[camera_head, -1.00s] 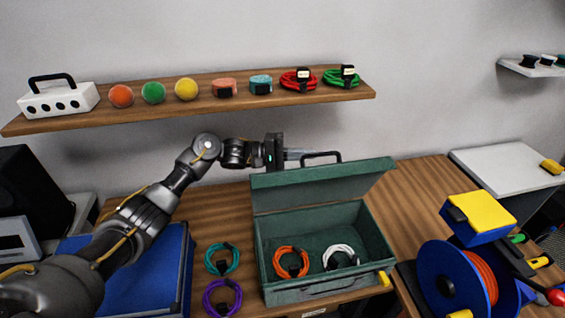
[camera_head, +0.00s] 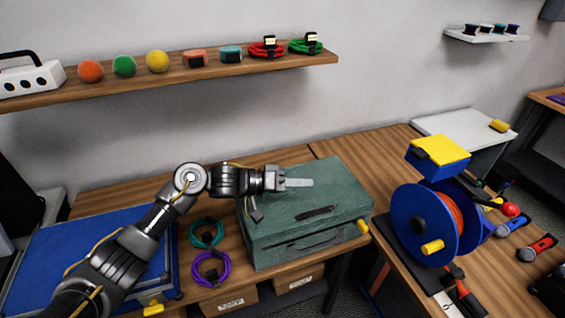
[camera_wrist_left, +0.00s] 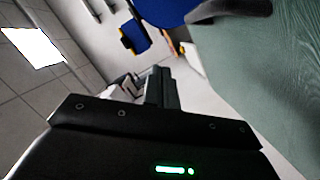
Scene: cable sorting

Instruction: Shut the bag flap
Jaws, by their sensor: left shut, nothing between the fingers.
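The green bag (camera_head: 300,250) stands on the wooden table, and its flap (camera_head: 330,180) is down over the top, with the dark handle (camera_head: 316,212) on it. The bag's inside is hidden. My left gripper (camera_head: 300,183) is shut and empty, over the flap near its back left part; whether it touches the flap I cannot tell. In the left wrist view the shut fingers (camera_wrist_left: 161,88) are near the green surface (camera_wrist_left: 265,65) at the right. My right gripper is not in view.
Teal (camera_head: 206,232) and purple (camera_head: 211,268) cable coils lie left of the bag. A blue case (camera_head: 50,250) is under my left arm. A blue reel (camera_head: 425,215) with orange cable stands to the right. A wooden shelf (camera_head: 180,75) hangs above.

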